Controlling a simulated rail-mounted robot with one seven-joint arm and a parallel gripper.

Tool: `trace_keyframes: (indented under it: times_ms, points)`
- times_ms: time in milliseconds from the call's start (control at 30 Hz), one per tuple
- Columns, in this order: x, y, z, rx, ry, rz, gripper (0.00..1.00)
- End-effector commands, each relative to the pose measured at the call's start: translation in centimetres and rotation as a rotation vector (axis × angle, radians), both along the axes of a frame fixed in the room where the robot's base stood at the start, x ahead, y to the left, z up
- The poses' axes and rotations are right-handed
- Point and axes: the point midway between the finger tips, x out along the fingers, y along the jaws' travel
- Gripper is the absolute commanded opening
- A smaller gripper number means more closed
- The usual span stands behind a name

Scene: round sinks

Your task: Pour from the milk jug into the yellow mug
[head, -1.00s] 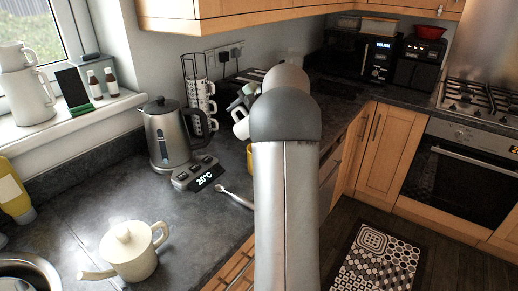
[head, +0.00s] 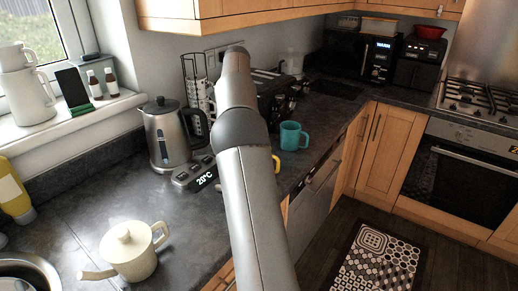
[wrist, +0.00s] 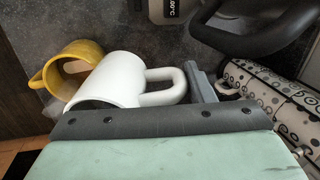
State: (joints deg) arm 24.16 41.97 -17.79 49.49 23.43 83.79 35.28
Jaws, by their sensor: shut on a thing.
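The white milk jug (wrist: 118,80) is in the wrist view, tilted, with its mouth end toward the lower left. My gripper (wrist: 193,82) is shut on its handle, on the right side of the jug. The yellow mug (wrist: 84,50) stands just left of the jug, partly covered by it in this view. I cannot tell whether they touch, and no milk stream shows. In the head view, only a sliver of the yellow mug (head: 277,164) shows beside my arm; the jug and gripper are hidden behind the arm.
A steel kettle (head: 165,136) stands left of my arm, with a temperature display (head: 195,173) before it. White patterned mugs (wrist: 272,92) are close on the right in the wrist view. A teal mug (head: 291,136) stands right of my arm. A cream teapot (head: 132,252) stands front left.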

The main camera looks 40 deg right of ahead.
Motion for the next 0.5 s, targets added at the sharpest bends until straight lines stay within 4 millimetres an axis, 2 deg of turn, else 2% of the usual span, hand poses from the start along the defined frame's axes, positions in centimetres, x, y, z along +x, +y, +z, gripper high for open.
trace_keyframes:
  times_ms: [67, 500]
  points:
    - [0.64, 0.25, -0.59, -0.029, 0.057, 0.003, 0.11]
    - [1.36, 0.52, -0.21, -0.091, 0.197, 0.000, 0.11]
